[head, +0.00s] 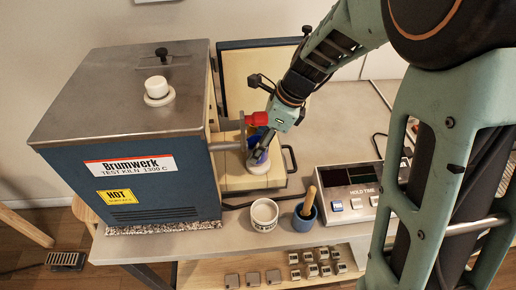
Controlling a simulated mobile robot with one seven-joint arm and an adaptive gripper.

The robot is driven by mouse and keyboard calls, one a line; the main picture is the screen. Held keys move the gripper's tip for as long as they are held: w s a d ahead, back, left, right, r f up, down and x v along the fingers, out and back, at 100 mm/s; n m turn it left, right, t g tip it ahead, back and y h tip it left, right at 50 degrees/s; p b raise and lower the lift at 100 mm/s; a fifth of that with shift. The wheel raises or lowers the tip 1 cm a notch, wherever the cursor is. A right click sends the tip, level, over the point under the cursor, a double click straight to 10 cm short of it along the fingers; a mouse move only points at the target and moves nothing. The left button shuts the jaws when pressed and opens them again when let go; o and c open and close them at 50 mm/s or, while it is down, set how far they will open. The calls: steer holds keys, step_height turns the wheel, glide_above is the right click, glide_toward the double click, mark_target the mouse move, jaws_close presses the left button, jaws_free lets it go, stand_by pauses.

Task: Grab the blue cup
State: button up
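A blue cup-like object (258,157) stands on a pale round disc (257,167) by the kiln's open side. My gripper (260,141) reaches down from the upper right and is right at this blue object, overlapping its upper part in the head view. The fingers are small and partly hidden, so I cannot tell whether they touch it or are closed on it. A second blue cup (306,214), with a wooden-handled tool (309,197) standing in it, is on the table to the lower right, apart from my gripper.
The blue kiln (130,130) fills the left, with its door (240,62) swung open. A red handle (256,119) is close beside my gripper. A white cup (264,215) and a control box (347,190) stand on the table. Small grey blocks (315,264) lie on a lower shelf.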

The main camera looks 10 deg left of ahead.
steer(key=shift+f, duration=0.2)
steer(key=c, duration=1)
steer(key=shift+r, duration=0.15)
